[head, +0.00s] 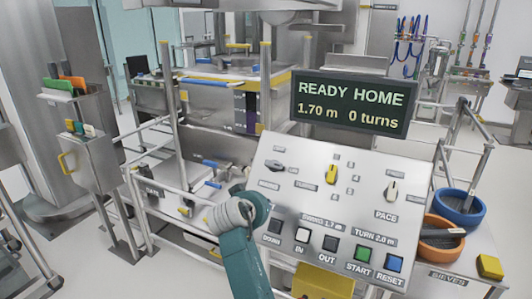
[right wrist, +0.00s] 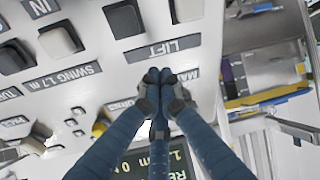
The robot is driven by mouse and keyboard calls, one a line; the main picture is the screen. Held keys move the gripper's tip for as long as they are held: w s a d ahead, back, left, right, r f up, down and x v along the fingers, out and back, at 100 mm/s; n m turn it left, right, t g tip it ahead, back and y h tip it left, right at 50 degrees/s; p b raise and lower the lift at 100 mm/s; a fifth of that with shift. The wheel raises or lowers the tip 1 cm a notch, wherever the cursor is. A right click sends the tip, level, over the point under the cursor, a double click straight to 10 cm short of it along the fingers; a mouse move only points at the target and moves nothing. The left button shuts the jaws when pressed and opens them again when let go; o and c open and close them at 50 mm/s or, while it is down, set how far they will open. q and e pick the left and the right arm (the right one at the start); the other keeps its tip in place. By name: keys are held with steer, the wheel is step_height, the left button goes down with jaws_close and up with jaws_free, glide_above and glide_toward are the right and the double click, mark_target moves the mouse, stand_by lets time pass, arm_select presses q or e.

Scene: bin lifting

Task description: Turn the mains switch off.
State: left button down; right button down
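A dark grey rotary switch (head: 273,166) sits at the upper left of the sloping control panel (head: 310,205) in the head view, its handle lying roughly sideways. The label below it is too small to read there. My right gripper (right wrist: 160,75) is in front of the panel's left part in the right wrist view. Its blue fingers are together with nothing visible between them. They overlap the area beside the LIFT label and partly cover a label starting "MA"; the switch is hidden behind them. I cannot tell whether they touch the panel. My left gripper is not in view.
The panel also carries a yellow knob (head: 331,174), a pale PACE knob (head: 391,190) and a row of buttons (head: 362,253). A display (head: 350,103) above reads READY HOME, 1.70 m, 0 turns. Blue (head: 460,208) and orange (head: 441,236) bowls stand at the right. Metal rails are at the left.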

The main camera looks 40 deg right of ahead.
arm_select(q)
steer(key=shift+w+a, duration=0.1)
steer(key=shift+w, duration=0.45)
arm_select(e)
steer(key=w+d+r+m+h, duration=0.1)
steer(key=w+r, duration=0.3)
steer(key=r, duration=0.4)
steer(key=w+d+r+m+h, duration=0.1)
steer(key=w+d+r+m, duration=0.1)
steer(key=r, duration=0.6)
steer(key=shift+w+r+m, duration=0.4)
steer(key=shift+w+m, duration=0.1)
steer(key=shift+w, duration=0.45)
steer(key=shift+d, duration=0.1)
